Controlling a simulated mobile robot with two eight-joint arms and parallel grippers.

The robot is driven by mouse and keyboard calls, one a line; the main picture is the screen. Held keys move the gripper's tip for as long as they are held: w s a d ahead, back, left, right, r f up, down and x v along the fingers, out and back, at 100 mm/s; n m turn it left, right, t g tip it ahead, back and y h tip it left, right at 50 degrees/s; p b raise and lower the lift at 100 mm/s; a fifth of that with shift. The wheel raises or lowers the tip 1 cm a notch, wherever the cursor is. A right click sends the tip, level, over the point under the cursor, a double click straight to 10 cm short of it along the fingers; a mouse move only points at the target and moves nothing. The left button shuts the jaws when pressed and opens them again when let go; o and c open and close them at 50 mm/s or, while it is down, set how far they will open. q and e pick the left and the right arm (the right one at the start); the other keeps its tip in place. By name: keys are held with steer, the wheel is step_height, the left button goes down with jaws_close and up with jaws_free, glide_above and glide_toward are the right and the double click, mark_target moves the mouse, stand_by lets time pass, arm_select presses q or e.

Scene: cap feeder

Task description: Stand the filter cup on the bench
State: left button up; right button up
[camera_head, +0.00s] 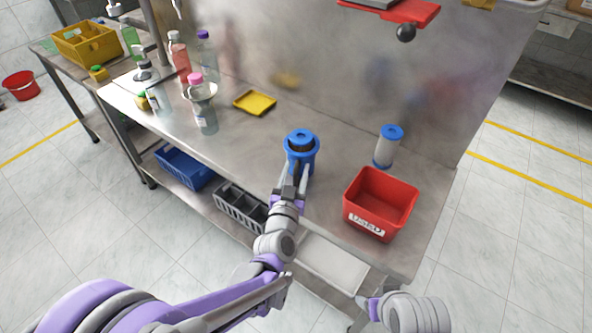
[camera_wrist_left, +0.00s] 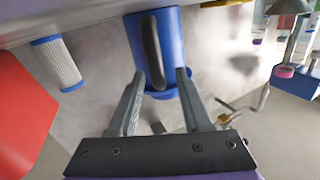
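The blue filter cup (camera_head: 303,161) is near the middle of the bench, with its round opening facing up and its dark handle towards me. It looks upright; its base is partly hidden, so contact with the bench is unclear. In the left wrist view, which looks upside down, the cup (camera_wrist_left: 172,40) and its dark handle (camera_wrist_left: 152,52) lie just ahead of my left gripper (camera_wrist_left: 158,76). The two fingers are apart, either side of the handle, with a visible gap. In the head view my left gripper (camera_head: 291,180) reaches the cup's near side. My right gripper (camera_head: 369,304) is low, away from the cup.
A red bin (camera_head: 388,180) stands right of the cup, with a white-and-blue filter cartridge (camera_head: 386,150) behind it. A yellow tray (camera_head: 255,102) and several bottles are to the left. The steel back panel (camera_head: 330,80) rises behind. Bare bench (camera_head: 250,150) lies left of the cup.

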arm_select(q)
steer(key=shift+r, duration=0.2)
steer(key=v, duration=1.2)
steer(key=shift+a, duration=0.1)
steer(key=s+a+f+n+g+y, duration=0.1)
steer(key=s+a+f+g+y, duration=0.1)
steer(key=s+a+f+g, duration=0.2)
steer(key=s+a+f+n+g+y, duration=0.1)
steer(key=s+a+f+g, duration=0.3)
steer(key=s+a+g, duration=0.4)
steer(key=s+a+n, duration=0.1)
steer(key=s+a, duration=0.3)
steer(key=s, duration=0.2)
steer(key=shift+s+f+g+y, duration=0.2)
steer(key=shift+s+g+y, duration=0.1)
steer(key=shift+g+y, duration=0.1)
